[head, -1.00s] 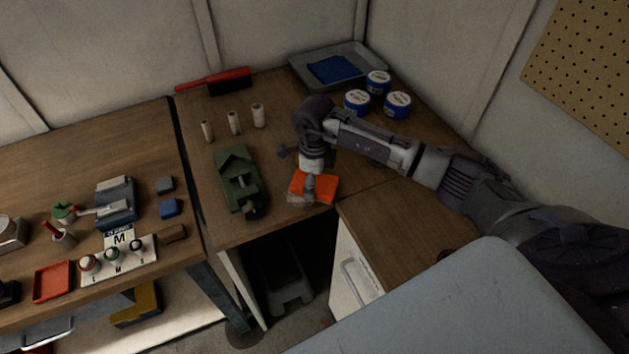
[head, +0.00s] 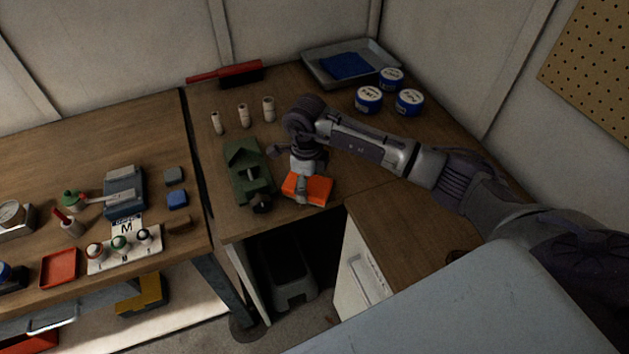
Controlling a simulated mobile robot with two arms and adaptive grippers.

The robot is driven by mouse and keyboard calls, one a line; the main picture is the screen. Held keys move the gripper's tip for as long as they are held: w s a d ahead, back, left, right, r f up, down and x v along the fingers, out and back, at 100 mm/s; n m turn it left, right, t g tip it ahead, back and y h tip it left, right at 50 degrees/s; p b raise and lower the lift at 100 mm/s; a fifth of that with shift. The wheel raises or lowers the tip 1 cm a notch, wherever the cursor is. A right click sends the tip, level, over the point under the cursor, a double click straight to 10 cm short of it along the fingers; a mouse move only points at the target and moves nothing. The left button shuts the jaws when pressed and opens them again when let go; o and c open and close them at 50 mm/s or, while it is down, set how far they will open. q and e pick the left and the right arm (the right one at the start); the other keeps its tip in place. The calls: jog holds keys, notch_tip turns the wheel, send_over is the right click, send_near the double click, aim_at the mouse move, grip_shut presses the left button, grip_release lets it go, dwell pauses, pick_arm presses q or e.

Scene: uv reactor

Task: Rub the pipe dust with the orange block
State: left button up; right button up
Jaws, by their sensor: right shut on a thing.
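The orange block (head: 318,187) is at the front of the wooden bench, right of a green vise (head: 245,172). My right gripper (head: 302,188) points down and is shut on the orange block. Whether the block touches the bench top cannot be told. Three short pale pipes (head: 243,116) stand upright in a row behind the vise, apart from the block. Dust on them is too small to make out. My left gripper is not in view.
A red-handled brush (head: 240,73) lies at the back. A grey tray (head: 318,66) with a blue cloth (head: 346,66) and three blue-and-white tins (head: 368,99) stand back right. The left bench (head: 70,160) is crowded. The bench's front edge is close to the block.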

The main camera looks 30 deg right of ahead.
aim_at(324, 178)
jog(key=shift+a+f+b, duration=0.1)
jog(key=shift+a+b, duration=0.25)
jog(key=shift+a, duration=0.75)
jog(key=shift+s+a, duration=0.1)
jog(key=shift+a, duration=0.6)
jog(key=c, duration=0.5)
jog(key=shift+b, duration=0.35)
jog(key=shift+w+d+r, duration=0.2)
jog(key=shift+d+r, duration=0.1)
jog(key=shift+d, duration=0.45)
jog(key=shift+c, duration=0.2)
jog(key=shift+d+f, duration=0.1)
jog(key=shift+d, duration=0.45)
jog(key=shift+d+f, duration=0.1)
jog(key=shift+d, duration=0.5)
jog(key=shift+s+d+f+b, duration=0.15)
jog(key=shift+d+b, duration=0.25)
jog(key=shift+d, duration=0.65)
jog(key=shift+s+d+b, duration=0.15)
jog(key=shift+d+b, duration=0.2)
jog(key=shift+d, duration=0.65)
